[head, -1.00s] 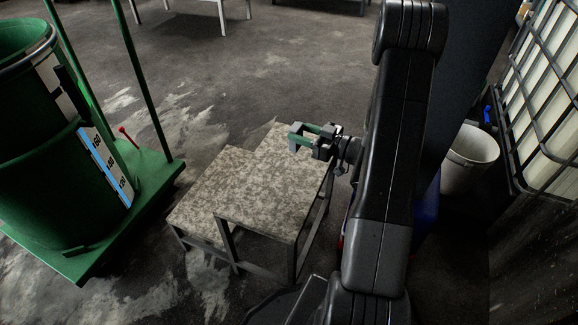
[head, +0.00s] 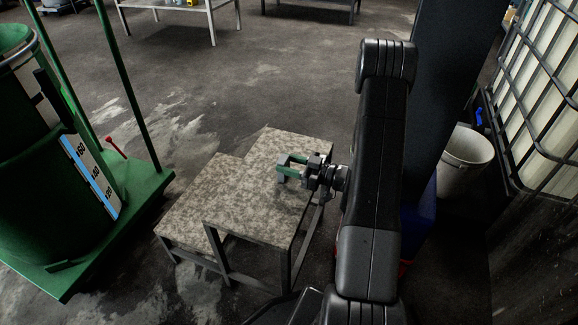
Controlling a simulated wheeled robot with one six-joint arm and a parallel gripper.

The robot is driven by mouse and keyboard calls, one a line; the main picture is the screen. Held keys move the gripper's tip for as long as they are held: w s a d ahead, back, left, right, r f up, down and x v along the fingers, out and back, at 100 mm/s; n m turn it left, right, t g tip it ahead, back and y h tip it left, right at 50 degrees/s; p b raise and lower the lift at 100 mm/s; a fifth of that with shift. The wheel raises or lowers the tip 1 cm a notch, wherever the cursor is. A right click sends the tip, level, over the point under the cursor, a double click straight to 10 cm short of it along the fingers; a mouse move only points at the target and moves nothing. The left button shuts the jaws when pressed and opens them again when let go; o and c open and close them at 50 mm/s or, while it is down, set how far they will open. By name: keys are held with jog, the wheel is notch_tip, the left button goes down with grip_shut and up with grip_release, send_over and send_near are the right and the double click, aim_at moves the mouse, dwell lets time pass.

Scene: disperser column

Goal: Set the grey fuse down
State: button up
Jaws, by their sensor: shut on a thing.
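My gripper (head: 286,168) is at the end of my black arm, in the middle of the head view. Its jaws point left and are shut on the grey fuse. The fuse is small and mostly hidden between the jaws, so its outline is hard to make out. The gripper is over the higher, speckled top (head: 262,205) of a two-level step stand. I cannot tell whether the fuse touches this top.
The lower step (head: 192,205) is bare. A green drum (head: 35,170) on a green wheeled base stands at left. A white bucket (head: 466,155) and a caged tank (head: 540,95) are at right. A bench (head: 185,8) stands far back; open floor lies between.

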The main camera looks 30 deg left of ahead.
jog(key=shift+f, duration=0.2)
jog(key=o, duration=1)
jog(key=shift+r, duration=0.1)
jog(key=shift+r, duration=0.3)
jog(key=d+p, duration=0.1)
jog(key=d, duration=0.3)
jog(key=w+d, duration=0.1)
jog(key=d, duration=0.3)
jog(key=d+p, duration=0.1)
jog(key=d, duration=0.3)
jog(key=shift+w+f+p, duration=0.15)
jog(key=shift+w+p, duration=0.05)
jog(key=shift+p, duration=0.1)
